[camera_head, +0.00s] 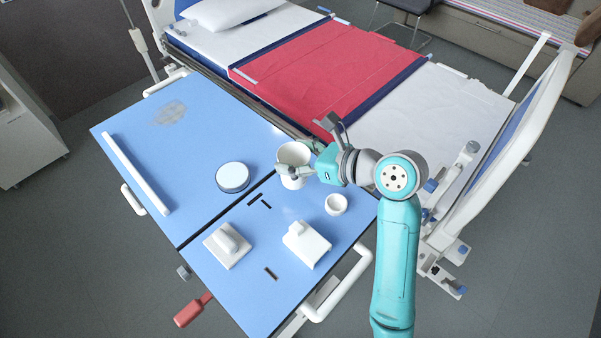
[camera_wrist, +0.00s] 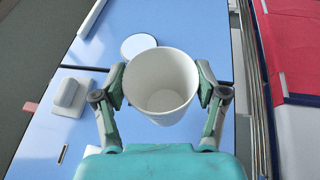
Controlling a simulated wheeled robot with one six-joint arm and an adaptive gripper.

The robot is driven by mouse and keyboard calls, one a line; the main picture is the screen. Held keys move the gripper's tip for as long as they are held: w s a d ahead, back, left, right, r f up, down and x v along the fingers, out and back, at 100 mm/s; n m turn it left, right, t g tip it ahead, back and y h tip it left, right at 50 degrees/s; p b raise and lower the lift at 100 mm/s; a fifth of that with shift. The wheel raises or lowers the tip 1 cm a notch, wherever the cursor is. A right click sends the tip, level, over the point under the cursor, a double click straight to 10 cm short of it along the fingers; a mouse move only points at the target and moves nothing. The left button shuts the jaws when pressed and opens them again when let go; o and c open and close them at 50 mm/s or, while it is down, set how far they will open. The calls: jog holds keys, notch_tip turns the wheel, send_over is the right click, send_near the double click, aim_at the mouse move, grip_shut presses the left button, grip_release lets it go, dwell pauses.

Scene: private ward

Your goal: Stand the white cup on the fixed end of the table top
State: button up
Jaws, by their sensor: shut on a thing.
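The white cup (camera_head: 292,156) is upright between the fingers of my gripper (camera_head: 303,162), near the table's bed-side edge by the far end of the seam. In the wrist view, the fingers of my gripper (camera_wrist: 162,86) press the cup (camera_wrist: 161,75) from both sides, and its open mouth looks empty. I cannot tell exactly how high its base is above the table. The blue table top (camera_head: 135,160) is split by a dark seam into a larger left section and a right section (camera_head: 262,297) with dark slots.
A round white-topped disc (camera_head: 232,176) sits left of the seam. A white bar (camera_head: 136,174) lies near the left edge. The right section holds a small white round pot (camera_head: 336,204) and two white blocks (camera_head: 227,245) (camera_head: 307,244). The left section's middle is clear. A bed (camera_head: 320,70) adjoins the table.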

jog(key=shift+w+d+f, duration=0.1)
jog(key=shift+d+f, duration=0.15)
jog(key=shift+f, duration=2)
jog(key=shift+f, duration=0.15)
jog(key=o, duration=1.1)
jog(key=shift+o, duration=0.2)
jog(key=shift+r, duration=0.2)
jog(key=v, duration=1.2)
jog(key=shift+f, duration=0.1)
